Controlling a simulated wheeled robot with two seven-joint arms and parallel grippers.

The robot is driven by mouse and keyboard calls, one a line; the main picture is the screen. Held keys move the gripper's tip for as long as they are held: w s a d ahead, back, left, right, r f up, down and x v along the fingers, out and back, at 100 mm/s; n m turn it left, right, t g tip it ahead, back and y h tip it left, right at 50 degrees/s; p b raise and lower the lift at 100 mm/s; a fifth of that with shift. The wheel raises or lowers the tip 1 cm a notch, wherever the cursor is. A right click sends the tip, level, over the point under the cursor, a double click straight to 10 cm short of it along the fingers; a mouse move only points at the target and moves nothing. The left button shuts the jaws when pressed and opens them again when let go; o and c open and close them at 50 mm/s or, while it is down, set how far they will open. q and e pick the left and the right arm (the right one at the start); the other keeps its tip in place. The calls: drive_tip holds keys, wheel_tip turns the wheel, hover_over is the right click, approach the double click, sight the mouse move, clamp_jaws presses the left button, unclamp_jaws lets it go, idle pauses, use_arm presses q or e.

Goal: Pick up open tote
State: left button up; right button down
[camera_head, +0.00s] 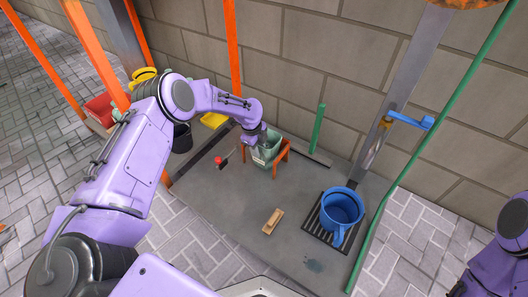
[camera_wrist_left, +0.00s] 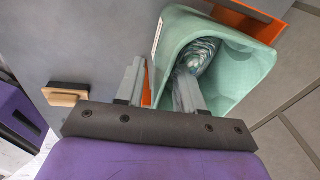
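The open tote is a pale green bin (camera_head: 268,156) standing between orange supports (camera_head: 283,152) near the back wall. In the left wrist view the tote (camera_wrist_left: 240,68) shows its open mouth, with a clear, shiny rounded item (camera_wrist_left: 197,58) inside. My left gripper (camera_head: 261,146) is at the tote's near-left rim. In the wrist view its fingers (camera_wrist_left: 159,72) are apart, one outside the tote's wall and one inside its mouth. Contact with the wall cannot be told. My right arm shows only at the lower right edge; its gripper is not in view.
A blue mug-like container (camera_head: 342,208) stands on a dark slatted mat (camera_head: 316,226) at the right. A wooden-handled block (camera_head: 273,221) lies on the grey platform (camera_head: 225,200). A red-topped item (camera_head: 218,161) is left of the tote. A green post (camera_head: 318,128) stands behind right.

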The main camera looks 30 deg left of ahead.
use_arm(q)
drive_tip(key=shift+f, duration=0.25)
clamp_jaws()
drive_tip(key=shift+r, duration=0.1)
idle(1.4)
